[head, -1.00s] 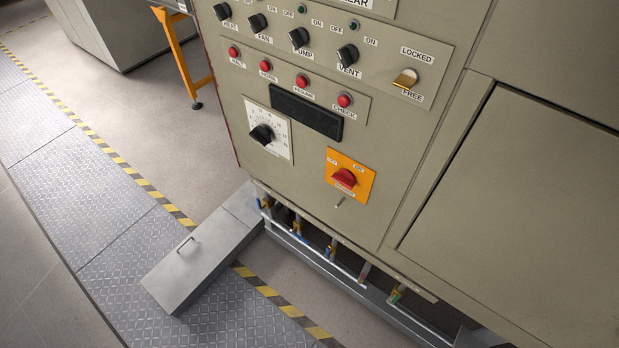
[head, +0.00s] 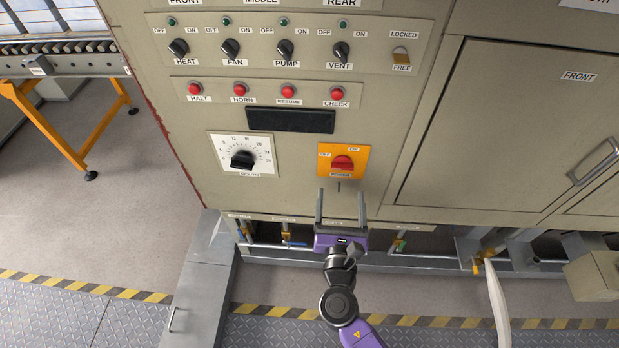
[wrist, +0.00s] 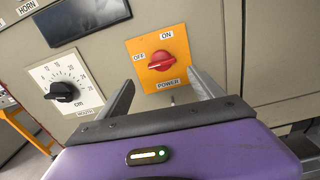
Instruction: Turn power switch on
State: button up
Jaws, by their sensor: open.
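The power switch is a red rotary knob (head: 343,162) on an orange plate (head: 343,175) marked OFF, ON and POWER, low on the beige control panel. In the wrist view the red knob (wrist: 160,61) lies roughly crosswise, with its left end towards the OFF label. ON is printed above it. My gripper (head: 340,192) is open and empty, just below the orange plate in the head view. In the wrist view its two fingers (wrist: 161,82) reach towards the plate's lower corners, with the knob above and between them. No contact with the knob shows.
A small metal pin (head: 338,186) sticks out below the plate. The dial (head: 242,159) is to the left, and a dark display (head: 290,120) and red buttons (head: 288,91) are above. Pipes with valves (head: 287,237) run below the panel. A grey box (head: 205,285) stands at lower left.

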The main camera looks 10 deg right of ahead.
aim_at(342, 169)
jog(key=x, duration=0.8)
jog(key=shift+s+d+r+p, duration=0.1)
jog(key=shift+s+d+p, duration=0.1)
jog(key=shift+p, duration=0.2)
jog(key=c, duration=1.4)
